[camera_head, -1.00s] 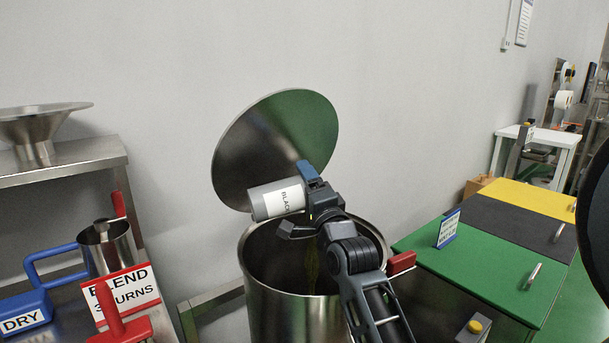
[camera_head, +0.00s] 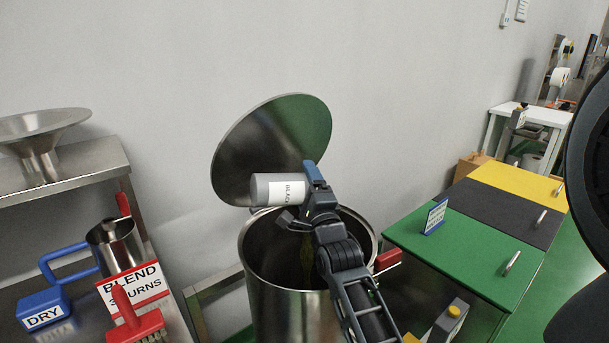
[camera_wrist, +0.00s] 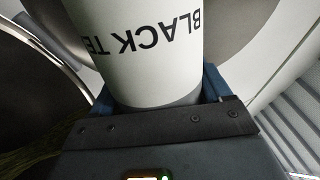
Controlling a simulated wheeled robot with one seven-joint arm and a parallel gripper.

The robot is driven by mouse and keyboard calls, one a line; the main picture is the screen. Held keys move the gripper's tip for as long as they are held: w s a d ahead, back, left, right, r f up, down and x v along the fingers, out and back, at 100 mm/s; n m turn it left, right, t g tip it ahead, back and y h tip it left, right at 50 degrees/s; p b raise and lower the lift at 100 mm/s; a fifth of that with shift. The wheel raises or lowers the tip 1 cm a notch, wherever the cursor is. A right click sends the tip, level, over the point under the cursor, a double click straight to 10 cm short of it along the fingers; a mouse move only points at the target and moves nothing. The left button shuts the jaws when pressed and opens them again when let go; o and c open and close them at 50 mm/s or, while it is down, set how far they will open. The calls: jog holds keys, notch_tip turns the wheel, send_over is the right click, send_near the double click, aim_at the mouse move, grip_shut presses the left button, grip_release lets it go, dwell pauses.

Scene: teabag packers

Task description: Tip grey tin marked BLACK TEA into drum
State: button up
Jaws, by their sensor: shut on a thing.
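The grey tin (camera_head: 263,189) with a white BLACK TEA label lies on its side in my gripper (camera_head: 318,186), above the open drum's mouth. In the wrist view the tin (camera_wrist: 145,75) fills the top middle, its label upside down, between the blue jaws of my gripper (camera_wrist: 155,98). The steel drum (camera_head: 290,306) stands below with its round lid (camera_head: 275,140) tilted up behind. Yellow-green strands show inside the drum below the tin; they also show at the lower left of the wrist view. The tin's mouth is not clearly visible.
At left a steel bench (camera_head: 75,180) holds a funnel (camera_head: 38,140), a metal jug (camera_head: 116,245), a blue DRY brush (camera_head: 43,310), a red brush (camera_head: 137,322) and a BLEND sign (camera_head: 134,285). At right are green, black and yellow lidded bins (camera_head: 465,250).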

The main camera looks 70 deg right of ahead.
jog(key=shift+s+d+f+m+g+h, duration=0.1)
jog(key=shift+m+g, duration=0.1)
jog(key=shift+m, duration=0.45)
jog(key=shift+s+d+r+m+g+h, duration=0.1)
jog(key=shift+s+d+m+g, duration=0.1)
jog(key=shift+m, duration=0.4)
jog(key=shift+s+d+f+m+g+h, duration=0.1)
jog(key=shift+m+g, duration=0.1)
jog(key=shift+m, duration=0.45)
jog(key=shift+f, duration=0.1)
